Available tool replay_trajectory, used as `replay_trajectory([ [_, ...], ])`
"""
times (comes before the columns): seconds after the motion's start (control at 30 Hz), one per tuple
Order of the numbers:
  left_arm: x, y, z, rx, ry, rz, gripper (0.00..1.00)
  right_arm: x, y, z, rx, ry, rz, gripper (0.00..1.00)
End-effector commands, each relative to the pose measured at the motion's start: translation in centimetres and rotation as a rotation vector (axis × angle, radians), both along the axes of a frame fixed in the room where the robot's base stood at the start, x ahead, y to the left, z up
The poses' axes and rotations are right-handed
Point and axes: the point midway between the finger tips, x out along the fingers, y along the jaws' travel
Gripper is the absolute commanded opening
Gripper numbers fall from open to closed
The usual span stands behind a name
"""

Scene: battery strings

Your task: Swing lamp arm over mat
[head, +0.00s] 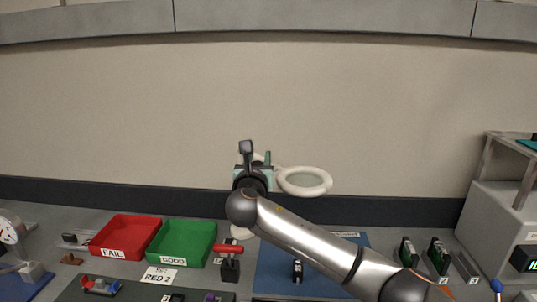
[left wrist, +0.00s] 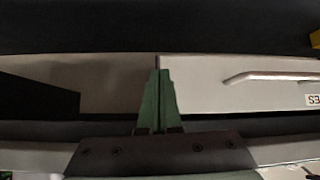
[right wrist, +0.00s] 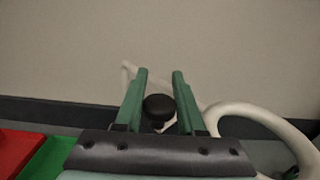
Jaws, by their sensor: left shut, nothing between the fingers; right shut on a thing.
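The lamp has a white ring head (head: 304,181), seen in the head view at the middle, above the back of the bench. The ring also shows in the right wrist view (right wrist: 262,112), to the right of the fingers. My right gripper (head: 255,160) is at the lamp arm, just left of the ring. In the right wrist view its green fingers (right wrist: 160,75) are shut on the lamp's black knob (right wrist: 159,107). A blue mat (head: 275,275) lies below, partly hidden by my right arm. My left gripper (left wrist: 160,75) is shut and empty in the left wrist view.
A red FAIL tray (head: 125,221) and a green GOOD tray (head: 205,230) stand left of the mat. A red-handled tool (head: 229,264) stands at the mat's left edge. Black modules (head: 438,252) stand at right, near a grey unit (head: 492,222).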

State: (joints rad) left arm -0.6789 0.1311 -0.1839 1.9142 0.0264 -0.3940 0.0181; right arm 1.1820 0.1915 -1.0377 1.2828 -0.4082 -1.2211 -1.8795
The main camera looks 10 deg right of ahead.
Motion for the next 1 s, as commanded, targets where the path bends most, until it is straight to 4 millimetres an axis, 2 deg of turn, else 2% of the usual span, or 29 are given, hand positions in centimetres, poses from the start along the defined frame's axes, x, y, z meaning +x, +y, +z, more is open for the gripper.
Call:
replay_trajectory([
  [0.47,0.0,0.0,0.09,0.0,0.0,0.0,0.0,0.01,0.27,-0.22,0.0,0.004,-0.013,0.0],
  [0.5,0.0,0.0,0.09,0.0,0.0,0.0,0.0,0.01,0.26,-0.22,0.001,0.005,-0.013,0.4],
  [0.77,0.0,0.0,0.09,0.0,0.0,0.0,0.0,0.01,0.25,-0.13,0.0,0.003,-0.012,0.68],
  [1.0,0.0,0.0,0.09,0.0,0.0,0.0,0.0,-0.01,0.27,-0.07,0.0,0.001,-0.012,0.68],
])
